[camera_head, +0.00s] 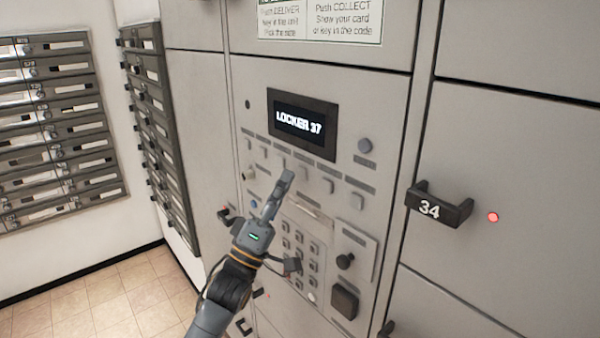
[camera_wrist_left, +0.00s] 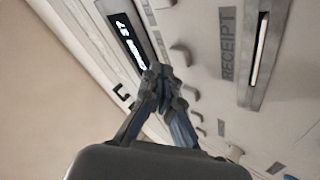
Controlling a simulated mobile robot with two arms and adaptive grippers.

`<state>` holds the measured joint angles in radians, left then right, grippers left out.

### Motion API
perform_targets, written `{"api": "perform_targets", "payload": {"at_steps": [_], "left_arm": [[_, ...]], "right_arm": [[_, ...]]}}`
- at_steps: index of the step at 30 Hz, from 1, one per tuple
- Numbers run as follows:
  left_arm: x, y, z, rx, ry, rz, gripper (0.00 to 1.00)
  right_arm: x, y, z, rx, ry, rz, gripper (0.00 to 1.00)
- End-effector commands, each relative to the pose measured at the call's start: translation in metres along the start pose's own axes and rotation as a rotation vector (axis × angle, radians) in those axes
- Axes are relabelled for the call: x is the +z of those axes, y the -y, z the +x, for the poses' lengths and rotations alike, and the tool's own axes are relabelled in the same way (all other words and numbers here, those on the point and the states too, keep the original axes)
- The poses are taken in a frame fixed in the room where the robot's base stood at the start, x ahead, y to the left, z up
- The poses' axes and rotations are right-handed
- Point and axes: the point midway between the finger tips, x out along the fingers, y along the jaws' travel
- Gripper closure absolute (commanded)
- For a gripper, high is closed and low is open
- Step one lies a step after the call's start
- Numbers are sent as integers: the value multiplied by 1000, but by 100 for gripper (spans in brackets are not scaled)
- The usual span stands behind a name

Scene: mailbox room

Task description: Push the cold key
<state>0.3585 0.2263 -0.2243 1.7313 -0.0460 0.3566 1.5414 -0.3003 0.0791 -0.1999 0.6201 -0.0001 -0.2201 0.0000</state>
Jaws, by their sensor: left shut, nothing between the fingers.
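A grey locker panel carries a dark display (camera_head: 302,124) reading "LOCKER 37". Below it runs a row of small grey keys, including one at the right end (camera_head: 357,201) and one further left (camera_head: 327,186). Their labels are too small to read, so I cannot tell which is the cold key. My left gripper (camera_head: 286,179) is shut and empty, its fingertips in front of this row. In the left wrist view its fingertips (camera_wrist_left: 160,82) lie beside several keys, such as this one (camera_wrist_left: 180,55); contact is unclear. My right gripper is out of view.
A number keypad (camera_head: 300,252) lies below, partly hidden by my left gripper. A receipt slot (camera_wrist_left: 259,50) shows in the wrist view. The locker 34 handle (camera_head: 438,205) sticks out at right, beside a red light (camera_head: 493,217). Mailboxes (camera_head: 60,125) line the left wall.

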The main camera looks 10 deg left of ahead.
Motion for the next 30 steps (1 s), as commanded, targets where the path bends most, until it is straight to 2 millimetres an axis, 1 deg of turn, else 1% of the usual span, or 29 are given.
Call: {"api": "perform_targets", "payload": {"at_steps": [5,18,22,30], "left_arm": [[-2,-2,-2,-1,0,0,100],[-23,-23,-31,-2,0,0,100],[-25,-26,-34,0,1,1,100],[-25,-25,-35,0,0,0,100]], "right_arm": [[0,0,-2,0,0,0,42],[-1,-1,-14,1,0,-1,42],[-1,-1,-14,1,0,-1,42],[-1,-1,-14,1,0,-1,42]]}}
